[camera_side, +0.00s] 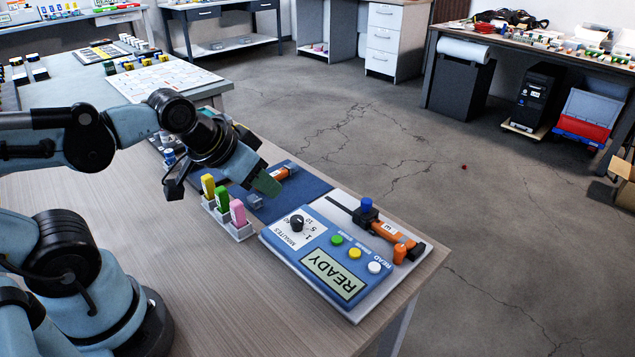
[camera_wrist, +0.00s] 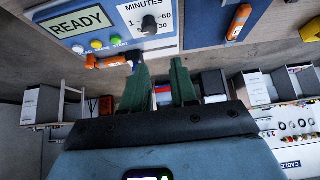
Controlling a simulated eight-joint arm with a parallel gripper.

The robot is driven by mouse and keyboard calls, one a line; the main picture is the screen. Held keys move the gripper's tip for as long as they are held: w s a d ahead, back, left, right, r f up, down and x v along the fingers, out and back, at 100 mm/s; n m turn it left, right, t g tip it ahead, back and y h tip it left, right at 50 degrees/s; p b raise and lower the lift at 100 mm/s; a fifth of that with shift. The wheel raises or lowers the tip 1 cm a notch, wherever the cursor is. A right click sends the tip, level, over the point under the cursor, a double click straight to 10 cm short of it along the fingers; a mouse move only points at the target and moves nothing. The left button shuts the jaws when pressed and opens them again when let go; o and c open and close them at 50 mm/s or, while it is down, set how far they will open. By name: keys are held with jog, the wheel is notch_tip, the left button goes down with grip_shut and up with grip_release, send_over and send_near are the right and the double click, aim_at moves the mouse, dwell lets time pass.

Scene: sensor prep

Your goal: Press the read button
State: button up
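The blue panel (camera_side: 312,236) lies at the table's front right corner, with a display (camera_side: 334,276) reading READY. A white button (camera_side: 374,267) sits beside the word READ, in a row with a yellow button (camera_side: 354,253) and a green button (camera_side: 337,240). In the wrist view the white button (camera_wrist: 78,49) shows at upper left, with the yellow (camera_wrist: 96,44) and green (camera_wrist: 116,40) beside it. My gripper (camera_side: 266,184) is above the table, left of and apart from the panel. In the wrist view my gripper (camera_wrist: 160,82) has its green fingers apart with nothing held.
A MINUTES dial (camera_side: 297,223) is on the panel. An orange sensor (camera_side: 395,235) lies along its far edge by a blue-topped clamp (camera_side: 366,208). A white holder (camera_side: 229,229) with coloured sticks stands left of the panel. Another orange piece (camera_side: 284,173) lies on a blue mat (camera_side: 309,187).

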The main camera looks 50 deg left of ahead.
grip_shut()
dwell(1.4)
